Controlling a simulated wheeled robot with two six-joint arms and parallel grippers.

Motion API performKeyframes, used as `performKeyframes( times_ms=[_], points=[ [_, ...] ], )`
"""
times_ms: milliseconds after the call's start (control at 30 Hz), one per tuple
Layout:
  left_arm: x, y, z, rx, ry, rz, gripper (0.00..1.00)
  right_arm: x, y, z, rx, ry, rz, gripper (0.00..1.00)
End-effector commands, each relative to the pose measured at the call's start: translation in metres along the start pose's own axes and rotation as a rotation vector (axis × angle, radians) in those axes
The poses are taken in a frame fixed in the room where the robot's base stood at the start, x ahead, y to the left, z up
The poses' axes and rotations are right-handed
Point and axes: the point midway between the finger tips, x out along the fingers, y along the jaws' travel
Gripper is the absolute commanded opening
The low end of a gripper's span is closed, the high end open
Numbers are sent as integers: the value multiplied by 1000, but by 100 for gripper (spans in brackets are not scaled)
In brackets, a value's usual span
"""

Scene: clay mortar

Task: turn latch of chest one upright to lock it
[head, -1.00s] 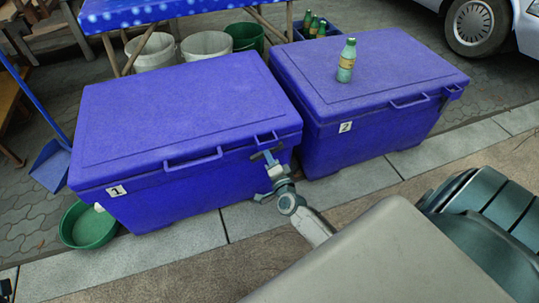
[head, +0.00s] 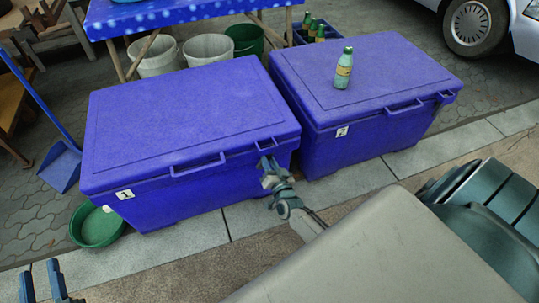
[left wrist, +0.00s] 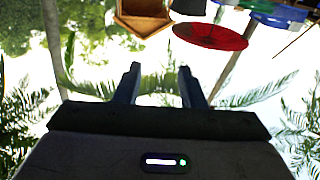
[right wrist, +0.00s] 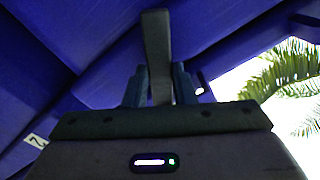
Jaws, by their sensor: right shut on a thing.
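Chest one (head: 190,115) is the blue chest on the left with a "1" label (head: 124,194); its lid is down. My right gripper (head: 268,164) is at its front near the right corner, just under a small blue loop (head: 267,143). In the right wrist view my right gripper (right wrist: 160,88) has its fingers shut around a grey bar, the latch (right wrist: 156,45), which stands out beyond the fingertips. In the head view the fingers largely hide the latch. My left gripper (head: 40,280) is open and empty at the bottom left; it also shows in the left wrist view (left wrist: 160,85).
Chest two (head: 375,75) stands close on the right with a green bottle (head: 344,68) on its lid. A green basin (head: 97,226) and a blue dustpan (head: 60,168) are left of chest one. The pavement in front is clear.

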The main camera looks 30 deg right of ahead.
Motion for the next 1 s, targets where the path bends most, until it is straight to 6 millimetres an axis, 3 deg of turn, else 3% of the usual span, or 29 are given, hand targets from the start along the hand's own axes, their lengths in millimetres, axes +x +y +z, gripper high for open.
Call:
performKeyframes(
  times_ms=[200, 433, 1000],
  points=[
    [-40, 6, 71, -59, -431, -1, 36, 0, -1, -2, -154, -2, 1, 1],
    [-105, 18, 125, -115, -828, 13, 36, 0, -1, -2, -310, -2, 1, 1],
    [-111, 10, 118, -40, -987, 11, 36, 0, 0, 0, -560, -2, 1, 1]
  ],
)
